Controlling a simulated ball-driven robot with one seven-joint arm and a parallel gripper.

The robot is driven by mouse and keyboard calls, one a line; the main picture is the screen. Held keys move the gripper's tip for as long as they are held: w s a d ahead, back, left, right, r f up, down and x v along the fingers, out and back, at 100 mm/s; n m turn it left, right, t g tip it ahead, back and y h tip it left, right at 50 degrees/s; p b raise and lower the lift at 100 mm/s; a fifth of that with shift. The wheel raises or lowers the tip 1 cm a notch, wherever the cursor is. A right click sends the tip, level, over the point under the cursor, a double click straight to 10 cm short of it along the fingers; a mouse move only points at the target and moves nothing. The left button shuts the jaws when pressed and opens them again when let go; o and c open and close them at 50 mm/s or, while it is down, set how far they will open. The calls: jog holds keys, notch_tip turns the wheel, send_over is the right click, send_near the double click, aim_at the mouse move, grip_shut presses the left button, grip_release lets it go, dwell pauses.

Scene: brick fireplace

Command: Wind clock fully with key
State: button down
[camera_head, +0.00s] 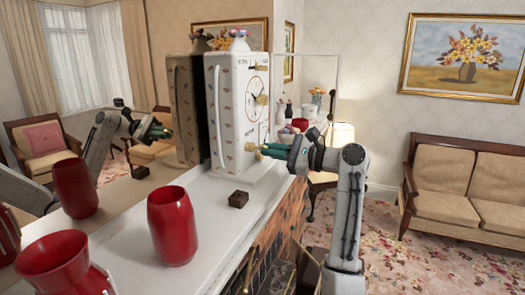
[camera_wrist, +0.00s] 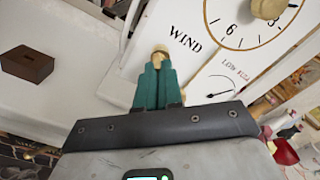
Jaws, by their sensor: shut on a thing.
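The white clock (camera_head: 226,120) stands upright on the mantel, and its dial faces right in the head view. In the wrist view its face shows the word WIND, a lower dial (camera_wrist: 222,88) with a dark pointer, and a tan knob (camera_wrist: 268,8) at the main dial's centre. My gripper (camera_head: 264,150) is at the lower part of the clock face. Its green fingers (camera_wrist: 160,75) are shut on a small tan key (camera_wrist: 160,52), just below the word WIND. The fingers hide most of the key, and I cannot tell how far it sits in the clock.
A small brown box (camera_head: 238,199) lies on the white mantel (camera_head: 205,225) in front of the clock. Red vases (camera_head: 172,228) stand nearer on the mantel. A mirror behind reflects the clock and arm. A sofa (camera_head: 460,180) stands at right; the carpet between is open.

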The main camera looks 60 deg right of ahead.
jog(key=shift+w+a, duration=0.2)
jog(key=shift+a, duration=0.05)
jog(key=m, duration=0.4)
jog(key=m, duration=0.2)
jog(key=shift+w+m, duration=0.1)
jog(key=shift+m, duration=0.3)
jog(key=c, duration=1.7)
grip_release()
jog(key=shift+m, duration=0.3)
jog(key=o, duration=1)
jog(key=shift+d, duration=0.2)
jog(key=shift+c, duration=0.2)
jog(key=shift+s, duration=0.2)
